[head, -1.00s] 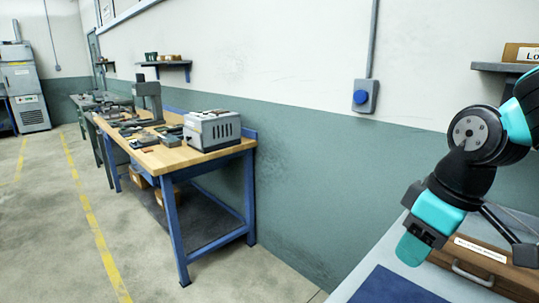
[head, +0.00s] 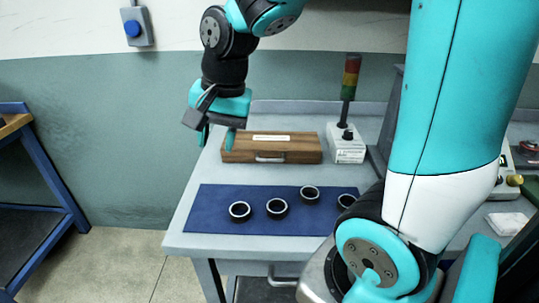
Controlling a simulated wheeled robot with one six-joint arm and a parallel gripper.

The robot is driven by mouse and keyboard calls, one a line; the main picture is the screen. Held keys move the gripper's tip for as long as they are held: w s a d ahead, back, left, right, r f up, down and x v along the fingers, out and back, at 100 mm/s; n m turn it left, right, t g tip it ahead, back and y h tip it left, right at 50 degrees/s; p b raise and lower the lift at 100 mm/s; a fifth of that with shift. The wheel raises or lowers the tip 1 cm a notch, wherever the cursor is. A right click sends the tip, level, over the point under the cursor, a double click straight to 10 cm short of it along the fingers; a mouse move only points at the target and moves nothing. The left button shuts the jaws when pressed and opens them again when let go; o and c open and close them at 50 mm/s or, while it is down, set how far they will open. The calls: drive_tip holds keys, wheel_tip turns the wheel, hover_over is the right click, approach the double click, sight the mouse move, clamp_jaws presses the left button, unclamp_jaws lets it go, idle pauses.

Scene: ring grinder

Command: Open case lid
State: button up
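The wooden case (head: 290,147) lies flat and closed on the grey bench. A white label strip runs along its lid and a metal handle (head: 270,157) is on its front face. My gripper (head: 217,138) points down at the left end of the case, beside or just in front of it. Its two teal fingers look apart with nothing between them. I cannot tell whether a finger touches the case.
A blue mat (head: 221,199) with several dark rings (head: 277,208) lies in front of the case. A signal tower (head: 348,85) on a white box (head: 346,145) stands right of the case. My own arm hides the bench's right part. Bare bench (head: 190,176) shows at the left edge.

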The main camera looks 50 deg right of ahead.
drive_tip(key=w+d+f+m+h, duration=0.15)
drive_tip(key=w+d+m, duration=0.35)
drive_tip(key=d+m, duration=0.55)
drive_tip(key=m+h, duration=0.2)
drive_tip(key=m, duration=0.6)
approach(273, 160)
drive_tip(key=shift+n+y, duration=0.25)
drive_tip(key=f, duration=0.2)
drive_tip(key=w+d+f, duration=0.1)
drive_tip(key=f, duration=0.2)
drive_tip(key=f+p, duration=0.1)
drive_tip(key=f, duration=0.2)
drive_tip(key=shift+w+d, duration=0.3)
